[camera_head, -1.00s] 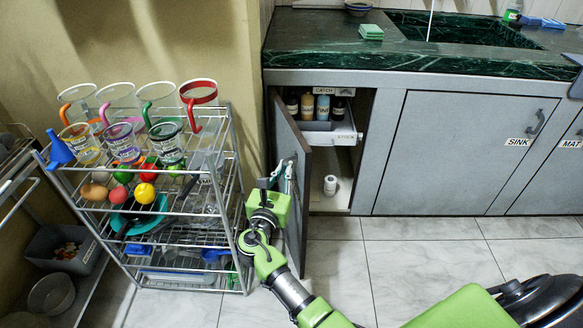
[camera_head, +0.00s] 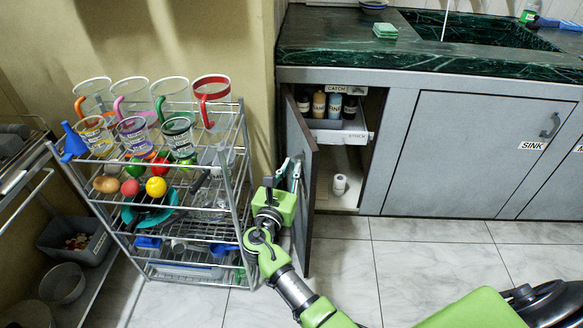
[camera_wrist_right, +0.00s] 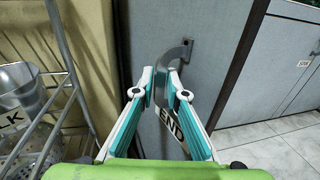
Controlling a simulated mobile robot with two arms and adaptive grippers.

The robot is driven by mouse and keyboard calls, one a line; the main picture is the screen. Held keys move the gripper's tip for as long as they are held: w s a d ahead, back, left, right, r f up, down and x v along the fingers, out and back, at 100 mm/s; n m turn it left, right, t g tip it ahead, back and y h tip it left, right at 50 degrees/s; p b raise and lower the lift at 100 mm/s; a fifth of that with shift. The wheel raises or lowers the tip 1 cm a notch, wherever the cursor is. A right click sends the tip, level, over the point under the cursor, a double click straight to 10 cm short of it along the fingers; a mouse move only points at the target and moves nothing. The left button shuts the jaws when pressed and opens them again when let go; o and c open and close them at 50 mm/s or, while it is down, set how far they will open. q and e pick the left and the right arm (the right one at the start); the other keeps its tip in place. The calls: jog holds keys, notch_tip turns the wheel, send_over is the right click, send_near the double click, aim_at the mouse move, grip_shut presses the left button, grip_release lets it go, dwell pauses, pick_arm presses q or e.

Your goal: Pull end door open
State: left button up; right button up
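The end door (camera_head: 309,225) is the grey door at the left end of the cabinet. It stands wide open, swung out toward me and seen nearly edge-on in the head view. In the right wrist view its face shows a white END label (camera_wrist_right: 171,124) and a curved metal handle (camera_wrist_right: 175,58). My right gripper (camera_head: 290,172) is at the door's outer face. In the wrist view its teal-and-white fingers (camera_wrist_right: 160,78) close around the handle from both sides. The lower part of the handle is hidden between the fingers. My left gripper is out of view.
A wire rack (camera_head: 243,200) with cups, fruit and utensils stands close left of my right gripper. The sink door (camera_head: 470,150) is shut. Tiled floor (camera_head: 430,265) in front is clear.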

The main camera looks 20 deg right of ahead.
jog(key=v, duration=0.7)
dwell(0.3)
